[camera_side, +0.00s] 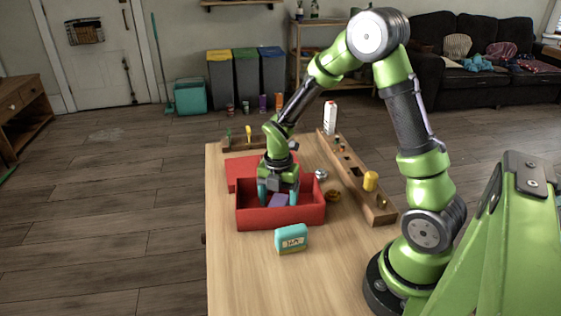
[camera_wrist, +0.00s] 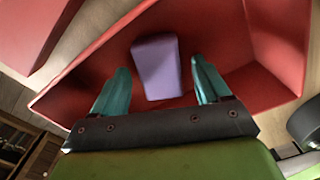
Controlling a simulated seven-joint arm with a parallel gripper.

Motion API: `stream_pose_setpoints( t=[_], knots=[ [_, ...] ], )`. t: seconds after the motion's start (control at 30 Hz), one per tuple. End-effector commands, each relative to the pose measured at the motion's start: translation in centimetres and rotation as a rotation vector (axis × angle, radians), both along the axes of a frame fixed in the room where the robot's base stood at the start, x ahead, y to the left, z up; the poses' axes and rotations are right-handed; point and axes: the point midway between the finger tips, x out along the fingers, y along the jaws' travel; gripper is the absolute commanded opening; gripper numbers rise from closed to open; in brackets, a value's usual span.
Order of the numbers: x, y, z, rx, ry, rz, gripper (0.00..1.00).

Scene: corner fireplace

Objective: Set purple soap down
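The purple soap (camera_side: 279,201) lies inside the red box (camera_side: 276,219), low near its floor. In the wrist view the soap (camera_wrist: 155,66) shows as a pale purple block between my two teal fingers, with a visible gap on each side. My gripper (camera_side: 278,196) points down into the box, its fingers spread to either side of the soap. The gripper (camera_wrist: 160,66) looks open and holds nothing. The box's front wall hides the soap's lower part in the side view.
The front left tabletop is clear.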

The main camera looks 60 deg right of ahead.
Motion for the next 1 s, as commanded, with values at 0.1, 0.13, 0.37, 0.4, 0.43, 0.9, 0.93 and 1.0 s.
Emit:
stream_pose_setpoints(
  t=[0.1,0.13,0.37,0.4,0.43,0.9,0.93,1.0],
  knots=[
    [0.0,0.0,0.0,0.0,0.0,0.0,0.76],
    [0.0,0.0,0.0,0.0,0.0,0.0,0.76],
    [0.1,0.0,1.4,0.0,-0.004,-0.001,0.76],
    [0.1,0.0,2.0,0.0,-0.004,-0.002,0.76],
    [0.1,0.0,2.6,0.0,-0.005,-0.002,0.76],
    [0.0,0.0,11.4,0.0,-0.002,0.0,0.76],
    [0.0,0.0,11.7,0.0,-0.002,0.0,0.76],
    [0.0,0.0,12.2,0.0,-0.004,-0.006,0.76]
  ],
)
